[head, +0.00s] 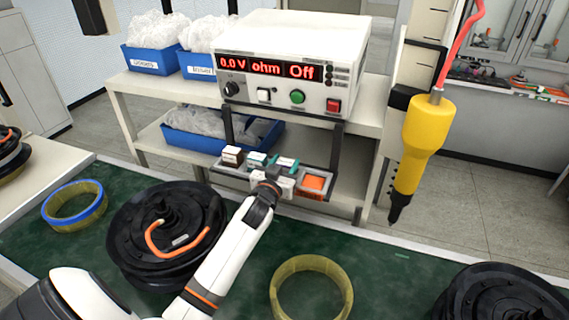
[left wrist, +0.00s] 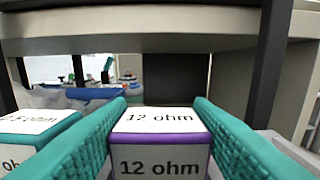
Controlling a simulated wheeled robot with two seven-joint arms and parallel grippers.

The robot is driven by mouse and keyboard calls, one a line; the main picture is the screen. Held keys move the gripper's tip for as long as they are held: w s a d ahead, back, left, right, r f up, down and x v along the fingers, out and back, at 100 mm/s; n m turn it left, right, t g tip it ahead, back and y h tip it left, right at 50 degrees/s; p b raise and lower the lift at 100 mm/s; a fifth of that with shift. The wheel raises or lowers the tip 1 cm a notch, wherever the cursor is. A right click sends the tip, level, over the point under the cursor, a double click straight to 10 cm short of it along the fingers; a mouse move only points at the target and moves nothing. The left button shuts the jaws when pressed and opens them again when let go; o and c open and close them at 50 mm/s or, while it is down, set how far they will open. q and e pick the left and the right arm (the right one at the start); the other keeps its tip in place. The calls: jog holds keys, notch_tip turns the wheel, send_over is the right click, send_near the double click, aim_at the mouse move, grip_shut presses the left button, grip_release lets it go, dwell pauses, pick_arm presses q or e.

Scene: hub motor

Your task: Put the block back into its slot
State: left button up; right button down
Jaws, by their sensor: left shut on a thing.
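A block with a purple body and white "12 ohm" labels (left wrist: 160,140) sits between the two teal fingers of my left gripper (left wrist: 160,125) in the left wrist view. The gripper is shut on it. In the head view my left gripper (head: 274,180) is at the front of the block rack (head: 238,178), under the meter, and partly hides the middle blocks. I cannot tell whether the held block is in a slot or above one. A teal block (left wrist: 35,128) with an ohm label stands left of it. My right gripper is out of view.
A brown block (head: 232,154) is at the rack's left end, an orange compartment (head: 313,182) at its right. The meter (head: 290,60) reads "0.0 V ohm Off". A yellow hanging tool (head: 422,140), black motor hub (head: 160,235) and yellow ring (head: 311,288) are nearby.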

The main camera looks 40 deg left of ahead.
pick_arm(q)
jog(key=o, duration=1)
jog(key=shift+f, duration=0.1)
jog(key=shift+o, duration=0.2)
jog(key=b+v, duration=0.2)
jog(key=v, duration=1)
jog(key=shift+s+d, duration=0.1)
